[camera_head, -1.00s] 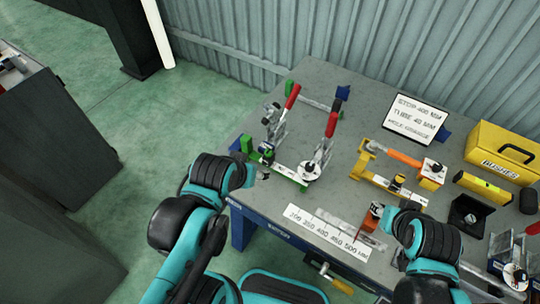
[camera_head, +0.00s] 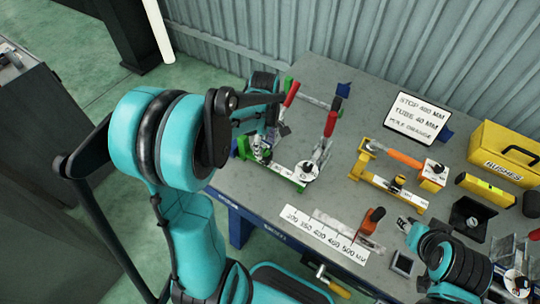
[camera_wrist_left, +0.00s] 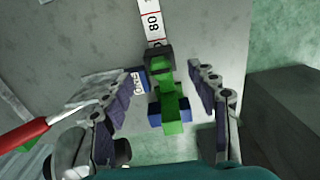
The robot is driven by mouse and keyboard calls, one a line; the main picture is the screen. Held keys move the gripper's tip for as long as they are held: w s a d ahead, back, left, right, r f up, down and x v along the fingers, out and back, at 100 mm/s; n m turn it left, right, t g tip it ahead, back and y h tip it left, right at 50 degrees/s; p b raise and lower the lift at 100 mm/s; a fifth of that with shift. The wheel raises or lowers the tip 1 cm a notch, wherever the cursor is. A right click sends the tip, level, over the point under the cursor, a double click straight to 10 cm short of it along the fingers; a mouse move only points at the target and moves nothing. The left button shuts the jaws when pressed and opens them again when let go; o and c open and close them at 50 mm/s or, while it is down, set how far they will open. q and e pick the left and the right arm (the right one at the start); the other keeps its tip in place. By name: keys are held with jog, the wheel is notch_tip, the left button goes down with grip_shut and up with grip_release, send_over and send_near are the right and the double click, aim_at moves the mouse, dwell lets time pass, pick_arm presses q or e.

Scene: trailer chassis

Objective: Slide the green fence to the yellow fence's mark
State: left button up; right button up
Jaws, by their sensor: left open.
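The green fence (camera_head: 243,148) stands at the left end of a white-scaled green rail (camera_head: 286,172). In the left wrist view the green fence (camera_wrist_left: 170,105) lies between the two spread fingers of my left gripper (camera_wrist_left: 158,76), with gaps on both sides. My left gripper (camera_head: 264,142) reaches down over that end and partly hides the fence in the head view. The yellow fence (camera_head: 388,186) stands further right on the bench, with an orange bar behind it. My right gripper (camera_head: 407,226) is low near the bench's front; its jaws are too small to read.
Toggle clamps with red handles (camera_head: 331,123) rise beside the green rail. A sign (camera_head: 416,115) reads stop 400 mm, tube 40 mm. A printed scale (camera_head: 322,234) lies at the front, an orange block (camera_head: 372,219) beside it. A yellow box (camera_head: 505,152) stands at right.

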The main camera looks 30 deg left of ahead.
aim_at(266, 156)
pick_arm(q)
notch_tip(266, 156, down, 7)
jog(key=shift+b, duration=1.25)
